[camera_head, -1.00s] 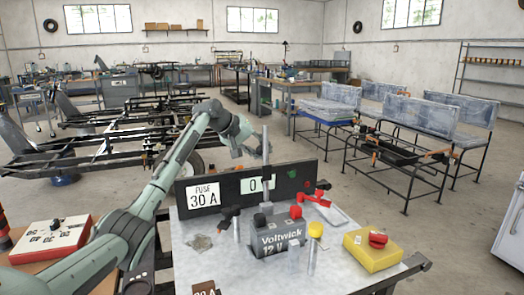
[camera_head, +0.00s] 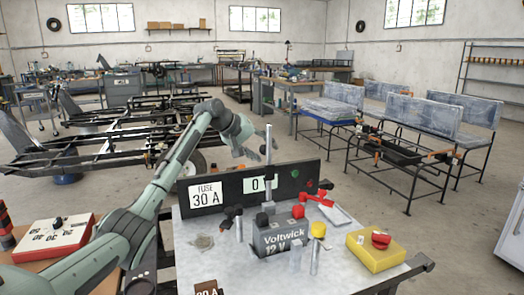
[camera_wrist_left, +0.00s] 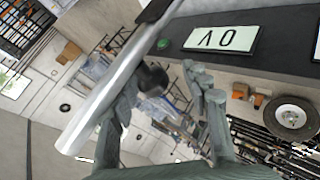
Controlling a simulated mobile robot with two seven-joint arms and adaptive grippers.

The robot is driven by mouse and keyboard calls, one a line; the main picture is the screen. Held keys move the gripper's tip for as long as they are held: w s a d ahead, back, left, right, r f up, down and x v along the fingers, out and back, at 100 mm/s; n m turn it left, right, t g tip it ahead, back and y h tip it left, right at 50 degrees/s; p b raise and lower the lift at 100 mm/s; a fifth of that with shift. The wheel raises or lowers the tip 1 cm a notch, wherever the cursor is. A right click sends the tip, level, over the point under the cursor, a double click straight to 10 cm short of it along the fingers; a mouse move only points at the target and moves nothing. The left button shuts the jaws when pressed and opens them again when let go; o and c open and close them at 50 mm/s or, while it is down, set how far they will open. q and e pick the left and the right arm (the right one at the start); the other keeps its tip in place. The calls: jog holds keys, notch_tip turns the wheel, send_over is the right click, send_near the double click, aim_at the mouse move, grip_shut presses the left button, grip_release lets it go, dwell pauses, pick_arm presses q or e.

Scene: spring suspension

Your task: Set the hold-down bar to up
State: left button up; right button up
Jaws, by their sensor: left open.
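The hold-down bar (camera_head: 268,160) is a thin silver bar that stands upright above the grey battery (camera_head: 282,238) marked Voltwick 12 V. My left gripper (camera_head: 252,151) is open, just left of the bar's upper part. In the left wrist view its grey-green fingers (camera_wrist_left: 165,100) are spread apart and hold nothing. Whether a finger touches the bar or knob cannot be told. My right gripper is not in view.
A dark panel (camera_head: 228,197) with a FUSE 30 A label stands behind the battery.

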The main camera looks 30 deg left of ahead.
pick_arm(q)
jog(key=v, duration=1.2)
jog(key=shift+f, duration=0.15)
